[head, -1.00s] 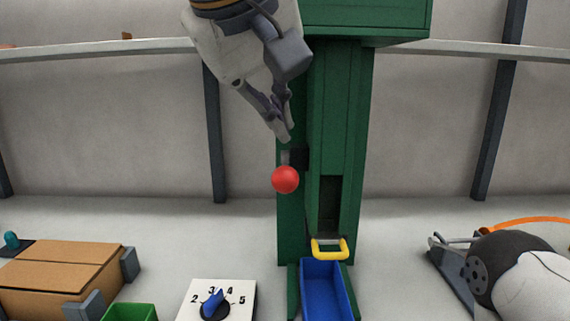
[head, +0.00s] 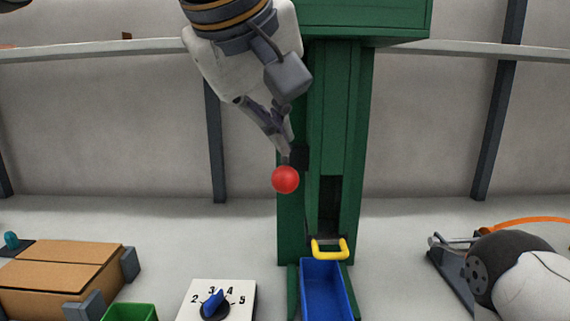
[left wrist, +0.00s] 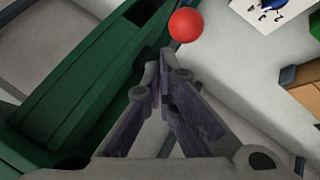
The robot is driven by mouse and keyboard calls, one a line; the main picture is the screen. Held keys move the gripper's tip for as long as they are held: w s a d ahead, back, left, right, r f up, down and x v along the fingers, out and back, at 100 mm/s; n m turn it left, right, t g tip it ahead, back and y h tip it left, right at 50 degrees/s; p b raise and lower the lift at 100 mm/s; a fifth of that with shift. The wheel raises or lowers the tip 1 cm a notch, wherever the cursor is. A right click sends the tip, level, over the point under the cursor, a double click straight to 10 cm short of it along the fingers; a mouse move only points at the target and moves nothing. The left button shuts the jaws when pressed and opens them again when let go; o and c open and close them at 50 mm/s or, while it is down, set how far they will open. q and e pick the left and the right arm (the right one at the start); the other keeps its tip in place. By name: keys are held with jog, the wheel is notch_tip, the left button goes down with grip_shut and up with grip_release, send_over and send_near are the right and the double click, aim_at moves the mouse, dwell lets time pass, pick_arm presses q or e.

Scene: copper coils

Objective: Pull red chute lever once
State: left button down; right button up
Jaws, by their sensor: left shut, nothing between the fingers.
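The red ball knob (head: 285,180) of the chute lever stands out at the left side of the green chute tower (head: 335,120). My left gripper (head: 287,155) reaches down from above with its fingers shut and empty. Its tips are just above the knob in the head view and cover most of the lever's stem. In the left wrist view the closed fingertips (left wrist: 164,62) point toward the red knob (left wrist: 186,25), which lies past them; whether they touch the lever cannot be told. My right gripper (head: 450,245) is at the lower right, partly seen.
A numbered dial (head: 215,303), a green bin (head: 130,312) and a cardboard box (head: 60,275) stand at lower left. Space beside the tower is clear.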

aim_at(277, 170)
pick_arm(q)
jog(key=shift+f, duration=0.1)
dwell(0.6)
jog(key=shift+f, duration=0.3)
jog(key=shift+s+f, duration=0.15)
jog(key=shift+f, duration=0.95)
jog(key=shift+s+f, duration=0.1)
jog(key=shift+f, duration=1)
dwell(1.7)
dwell(0.4)
jog(key=shift+w+r, duration=0.15)
jog(key=shift+r, duration=1.2)
jog(key=shift+w+r, duration=0.1)
jog(key=shift+r, duration=1.2)
jog(key=shift+r, duration=0.1)
jog(key=shift+w+r, duration=0.15)
jog(key=shift+r, duration=1.05)
jog(key=shift+w+r, duration=0.1)
jog(key=shift+r, duration=1.1)
